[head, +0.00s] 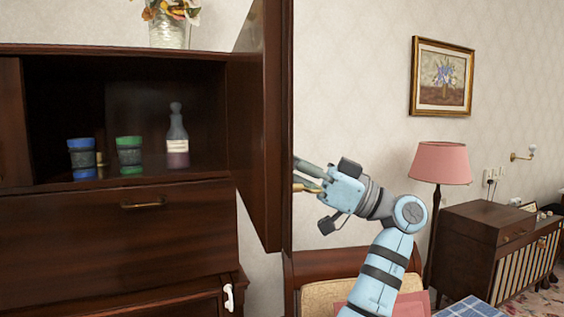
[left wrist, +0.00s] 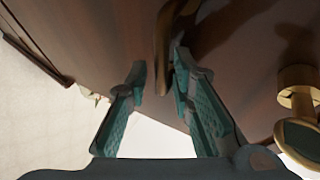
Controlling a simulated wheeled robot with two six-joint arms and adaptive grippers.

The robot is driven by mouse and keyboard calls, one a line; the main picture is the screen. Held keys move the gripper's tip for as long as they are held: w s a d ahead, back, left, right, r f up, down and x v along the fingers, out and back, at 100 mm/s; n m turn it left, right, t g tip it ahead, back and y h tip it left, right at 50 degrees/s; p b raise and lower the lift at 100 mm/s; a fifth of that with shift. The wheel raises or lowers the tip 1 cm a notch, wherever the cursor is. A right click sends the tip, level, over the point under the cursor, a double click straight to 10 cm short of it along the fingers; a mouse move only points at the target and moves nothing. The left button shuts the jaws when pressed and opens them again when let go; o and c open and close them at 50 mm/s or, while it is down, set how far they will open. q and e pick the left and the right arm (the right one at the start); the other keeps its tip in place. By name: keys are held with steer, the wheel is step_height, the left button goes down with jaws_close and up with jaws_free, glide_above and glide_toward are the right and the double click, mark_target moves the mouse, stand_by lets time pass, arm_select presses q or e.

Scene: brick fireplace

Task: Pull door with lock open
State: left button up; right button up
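The dark wooden cabinet door (head: 262,130) stands swung open at the right of the cabinet's upper compartment, seen nearly edge-on. Its dark wooden face (left wrist: 105,30) also shows in the left wrist view. A brass handle (left wrist: 166,50) on it reaches down between the fingertips of my left gripper (left wrist: 158,72), nearer the right finger. The fingers are apart; contact with the handle is unclear. In the head view this gripper (head: 302,176) is at the door's right side. A round brass fitting (left wrist: 298,88), perhaps the lock, sits at the right. My right gripper is out of view.
The open compartment holds a blue-topped jar (head: 81,153), a green-topped jar (head: 129,151) and a bottle (head: 177,138). A drawer (head: 110,235) is below. A chair (head: 318,297), a pink lamp (head: 440,163) and a side cabinet (head: 477,240) stand to the right.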

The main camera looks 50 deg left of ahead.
arm_select(q)
steer(key=shift+w+f, duration=0.1)
steer(key=shift+f, duration=0.05)
steer(key=v, duration=0.7)
steer(key=shift+d, duration=0.3)
steer(key=shift+a, duration=0.15)
